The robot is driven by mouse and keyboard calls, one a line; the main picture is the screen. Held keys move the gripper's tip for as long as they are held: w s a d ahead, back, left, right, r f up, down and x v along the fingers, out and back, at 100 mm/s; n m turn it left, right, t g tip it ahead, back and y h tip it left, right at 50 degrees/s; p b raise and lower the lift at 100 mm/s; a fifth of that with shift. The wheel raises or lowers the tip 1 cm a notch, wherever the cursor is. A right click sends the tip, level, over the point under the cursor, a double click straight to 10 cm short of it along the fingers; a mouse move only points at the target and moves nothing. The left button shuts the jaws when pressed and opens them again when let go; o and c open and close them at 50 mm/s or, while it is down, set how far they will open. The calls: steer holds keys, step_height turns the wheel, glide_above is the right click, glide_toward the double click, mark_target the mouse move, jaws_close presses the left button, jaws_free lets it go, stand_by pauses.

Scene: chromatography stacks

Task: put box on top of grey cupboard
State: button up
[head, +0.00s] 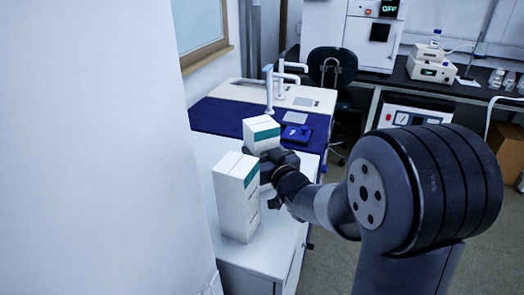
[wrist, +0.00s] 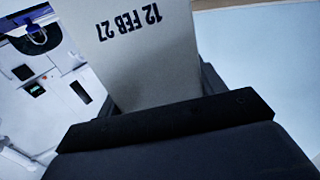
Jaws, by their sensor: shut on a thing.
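My gripper (head: 272,162) is shut on a white box with a teal band (head: 261,134). The box looks upright; its lower part is hidden behind a nearer box and my gripper, so I cannot tell whether it touches the surface below. In the wrist view, the held box (wrist: 150,50) shows a pale face with "12 FEB 27" printed on it, upside down. The nearer white and teal box (head: 235,198) stands upright on the pale top of a low cupboard (head: 265,252), which looks like the grey cupboard.
A pale wall (head: 95,150) rises close on the left. Behind the boxes lie a dark blue mat (head: 225,118) and a sink area with white taps (head: 270,85). A dark chair (head: 332,68) stands behind. The cupboard top is bare in front of the nearer box.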

steer(key=shift+f, duration=0.2)
steer(key=o, duration=0.8)
steer(key=shift+r, duration=0.2)
steer(key=shift+s, duration=0.15)
steer(key=v, duration=1.1)
steer(key=shift+s+d+b, duration=0.15)
steer(key=shift+s+b, duration=0.15)
steer(key=shift+s, duration=0.05)
